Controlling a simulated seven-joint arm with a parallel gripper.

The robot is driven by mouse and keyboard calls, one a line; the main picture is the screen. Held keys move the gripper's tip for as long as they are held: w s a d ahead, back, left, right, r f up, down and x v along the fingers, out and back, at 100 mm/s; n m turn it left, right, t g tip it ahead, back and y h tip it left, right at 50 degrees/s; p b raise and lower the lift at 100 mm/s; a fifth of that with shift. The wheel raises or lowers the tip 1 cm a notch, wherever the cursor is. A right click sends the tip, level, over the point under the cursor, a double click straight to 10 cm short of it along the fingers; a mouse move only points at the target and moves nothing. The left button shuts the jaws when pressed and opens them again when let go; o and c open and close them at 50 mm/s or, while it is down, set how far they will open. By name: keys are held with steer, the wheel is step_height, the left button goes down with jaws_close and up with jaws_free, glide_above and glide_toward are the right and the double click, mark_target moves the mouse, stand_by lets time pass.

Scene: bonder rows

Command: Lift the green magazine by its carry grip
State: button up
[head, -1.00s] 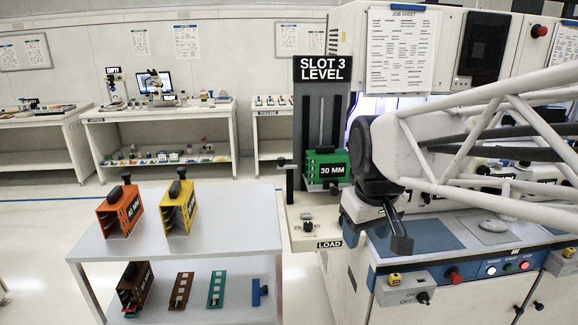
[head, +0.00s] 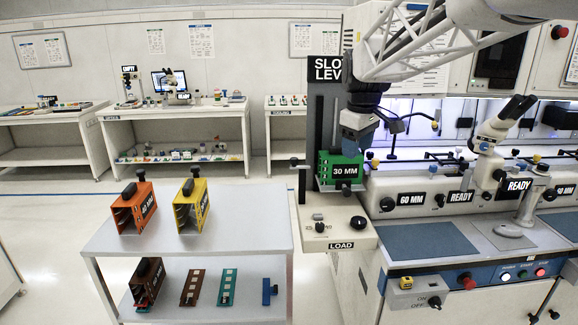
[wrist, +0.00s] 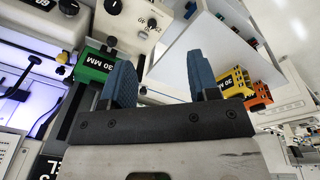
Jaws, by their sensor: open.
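The green magazine (head: 343,171), labelled 30 MM, sits upright on the elevator under the SLOT 3 LEVEL sign. It also shows in the wrist view (wrist: 93,68), left of my fingers, partly covered by the left one. Its carry grip is a small dark shape on top, hard to make out beside my gripper in the head view. My gripper (head: 364,138) is just above the magazine and toward its right side. In the wrist view, my gripper (wrist: 160,62) has its two blue fingers wide apart with nothing between them.
An orange magazine (head: 134,207) and a yellow magazine (head: 192,207) stand on the cart's top shelf (head: 170,245). A brown magazine (head: 147,280) and strips lie below. The dark elevator column (head: 322,115) rises behind the green magazine. The LOAD panel (head: 335,227) with knobs is in front.

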steer(key=w+d+n, duration=0.2)
steer(key=w+n, duration=0.2)
steer(key=w, duration=1.5)
steer(key=n+g, duration=0.1)
steer(key=n, duration=0.5)
glide_above(340, 165)
steer(key=w, duration=0.3)
steer(key=f, duration=0.7)
steer(key=shift+w+d, duration=0.1)
steer(key=shift+d, duration=0.2)
steer(key=shift+w+d+f, duration=0.1)
steer(key=shift+w+f, duration=0.1)
steer(key=shift+w, duration=0.1)
steer(key=shift+f, duration=1.3)
steer(key=shift+s+f, duration=0.1)
steer(key=shift+f, duration=2.5)
